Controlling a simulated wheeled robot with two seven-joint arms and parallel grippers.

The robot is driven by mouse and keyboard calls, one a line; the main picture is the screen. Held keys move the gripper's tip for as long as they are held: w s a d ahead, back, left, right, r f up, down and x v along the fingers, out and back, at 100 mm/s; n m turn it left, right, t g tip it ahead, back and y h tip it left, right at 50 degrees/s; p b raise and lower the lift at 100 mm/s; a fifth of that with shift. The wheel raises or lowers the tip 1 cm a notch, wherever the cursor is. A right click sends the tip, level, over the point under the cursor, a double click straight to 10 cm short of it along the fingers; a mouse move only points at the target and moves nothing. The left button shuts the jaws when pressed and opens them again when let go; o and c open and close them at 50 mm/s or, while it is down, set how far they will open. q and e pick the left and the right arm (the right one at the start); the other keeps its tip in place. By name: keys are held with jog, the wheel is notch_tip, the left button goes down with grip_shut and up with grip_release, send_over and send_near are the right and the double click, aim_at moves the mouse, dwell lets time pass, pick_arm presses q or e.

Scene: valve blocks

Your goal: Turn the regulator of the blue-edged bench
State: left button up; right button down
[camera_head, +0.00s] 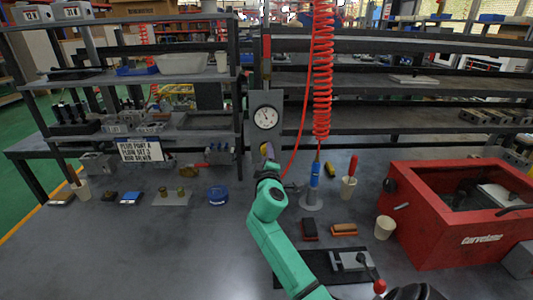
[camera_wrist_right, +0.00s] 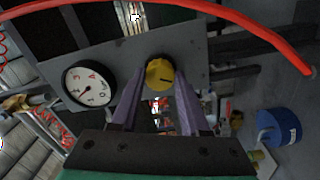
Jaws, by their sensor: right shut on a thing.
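The regulator is a yellow knob (camera_wrist_right: 160,73) with a dark mark, on a grey upright panel (camera_wrist_right: 190,52) beside a round white gauge (camera_wrist_right: 88,85). In the head view the same gauge (camera_head: 266,117) faces me at the back of the grey bench (camera_head: 215,245); the knob is hidden there by my gripper. My right gripper (camera_head: 266,150) reaches up to the panel just below the gauge. In the wrist view its two purple fingers (camera_wrist_right: 160,80) are on either side of the knob, shut on it. My left gripper is not in view. I see no blue edge on the bench.
A red coiled hose (camera_head: 321,70) hangs right of the panel, its thin red line passing near my gripper. A red machine box (camera_head: 445,240) stands at right. A blue round tin (camera_head: 218,196), cups and small blocks lie about. The bench's front left is clear.

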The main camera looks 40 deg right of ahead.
jog(key=shift+d+r+n, duration=0.15)
jog(key=shift+r+n, duration=0.1)
jog(key=shift+n, duration=0.25)
jog(key=c, duration=0.7)
grip_release()
jog(key=o, duration=0.3)
jog(key=b+v, duration=0.2)
jog(key=v, duration=1.2)
jog(key=shift+s+f, duration=0.2)
